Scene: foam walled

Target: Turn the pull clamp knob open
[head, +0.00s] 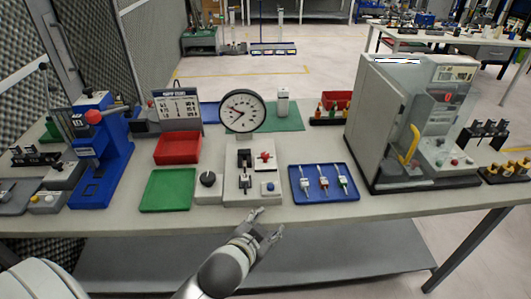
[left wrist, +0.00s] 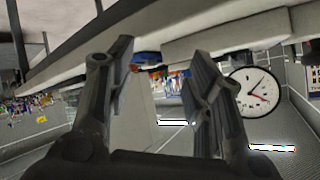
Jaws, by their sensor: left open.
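A pale fixture plate (head: 236,190) stands near the table's front edge in the head view. It carries a black clamp (head: 244,160), a red cross-shaped knob (head: 265,157) and a small block with a blue button (head: 270,187). Just left of it is a grey box with a round black knob (head: 208,179). I cannot tell for sure which knob belongs to the pull clamp. My left gripper (head: 268,222) is open and empty, in front of the plate by the table edge, apart from both knobs. Its spread fingers show in the left wrist view (left wrist: 160,70). My right gripper is not in view.
A green tray (head: 167,190) and red bin (head: 178,148) lie to the left. A blue tray (head: 342,192) with several small tools is on the right, before a large grey machine (head: 375,125). A clock (head: 242,112) stands behind the plate. A blue press (head: 103,150) is far left.

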